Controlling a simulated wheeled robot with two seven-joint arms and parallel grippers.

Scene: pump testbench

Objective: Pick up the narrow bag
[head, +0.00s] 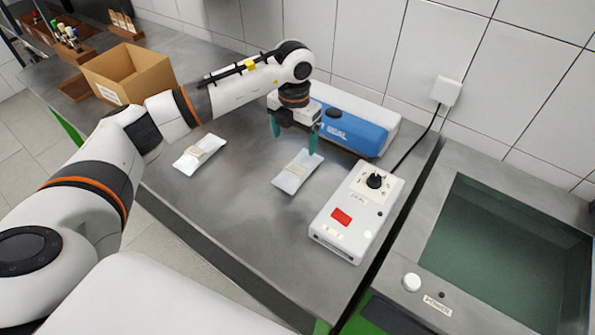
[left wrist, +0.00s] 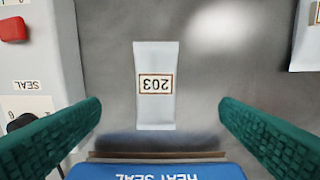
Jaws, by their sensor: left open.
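A slim white bag (head: 297,172) lies flat on the steel bench. In the left wrist view this bag (left wrist: 155,110) carries a framed label reading 203, upside down. A second white bag with a label (head: 200,153) lies farther left; only its corner (left wrist: 306,35) shows at the top right of the left wrist view. Which is narrower is hard to tell. My left gripper (head: 294,143) is open and empty, pointing down above the bench beside the 203 bag, toward the sealer. Its green fingers (left wrist: 160,112) stand apart on either side of the bag's line. My right gripper is out of view.
A blue and white heat sealer (head: 352,132) stands close behind the gripper. A white control box (head: 355,220) with a knob and red button is right of the 203 bag. A cardboard box (head: 135,75) stands at the back left. A glass-topped tank (head: 505,250) is at right.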

